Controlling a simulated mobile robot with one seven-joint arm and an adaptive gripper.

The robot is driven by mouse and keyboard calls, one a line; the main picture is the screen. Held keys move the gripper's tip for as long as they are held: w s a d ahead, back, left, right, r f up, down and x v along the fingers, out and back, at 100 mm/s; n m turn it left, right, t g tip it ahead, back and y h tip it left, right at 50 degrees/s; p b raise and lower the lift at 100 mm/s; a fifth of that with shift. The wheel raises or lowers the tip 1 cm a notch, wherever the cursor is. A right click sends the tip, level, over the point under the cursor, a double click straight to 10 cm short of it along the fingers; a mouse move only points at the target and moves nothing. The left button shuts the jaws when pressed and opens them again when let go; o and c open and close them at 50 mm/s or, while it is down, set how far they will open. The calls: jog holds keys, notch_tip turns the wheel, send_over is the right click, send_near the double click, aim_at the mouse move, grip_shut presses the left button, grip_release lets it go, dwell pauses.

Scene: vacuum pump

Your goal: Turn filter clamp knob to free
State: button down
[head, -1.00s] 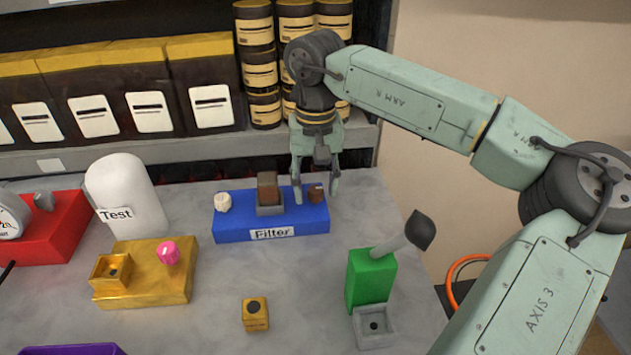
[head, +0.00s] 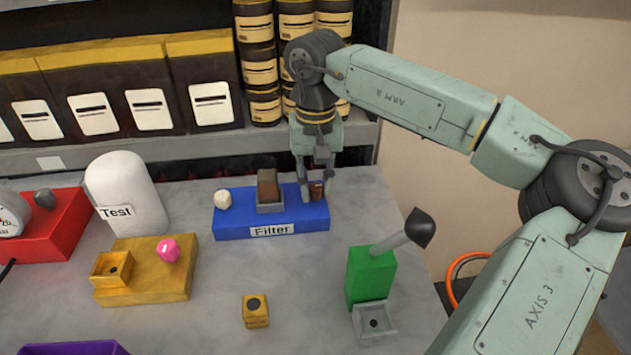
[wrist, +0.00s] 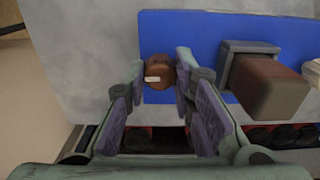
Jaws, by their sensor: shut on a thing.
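The blue filter block (head: 236,226) lies on the grey bench, with a "Filter" label on its front. A brown knob (head: 315,191) sits at its right end, partly hidden by my fingers. In the wrist view the brown knob (wrist: 157,72) has a short white mark on its face. My gripper (head: 316,193) is shut on this knob, one finger on each side; it also shows in the wrist view (wrist: 160,75). A brown filter piece (head: 268,185) stands in a grey holder (head: 271,208) at the block's middle. A cream knob (head: 222,199) is at its left end.
A green block (head: 370,278) with a grey lever (head: 396,243) stands at the front right. A yellow block (head: 150,285) with a pink knob (head: 168,249) and a white "Test" dome (head: 127,190) are to the left. Shelves with boxes (head: 130,90) rise behind.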

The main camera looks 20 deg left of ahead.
jog(key=shift+m, duration=0.4)
jog(key=m+b, duration=0.2)
jog(key=m, duration=0.1)
jog(key=shift+f+m, duration=0.1)
jog(key=shift+m, duration=0.3)
jog(key=m+b, duration=0.1)
jog(key=m, duration=0.3)
jog(key=shift+m, duration=0.3)
jog(key=m+b, duration=0.1)
jog(key=m, duration=0.3)
jog(key=m+b, duration=0.1)
jog(key=m, duration=0.3)
jog(key=shift+m, duration=0.3)
jog(key=c, duration=1.4)
grip_release()
jog(key=shift+o, duration=0.2)
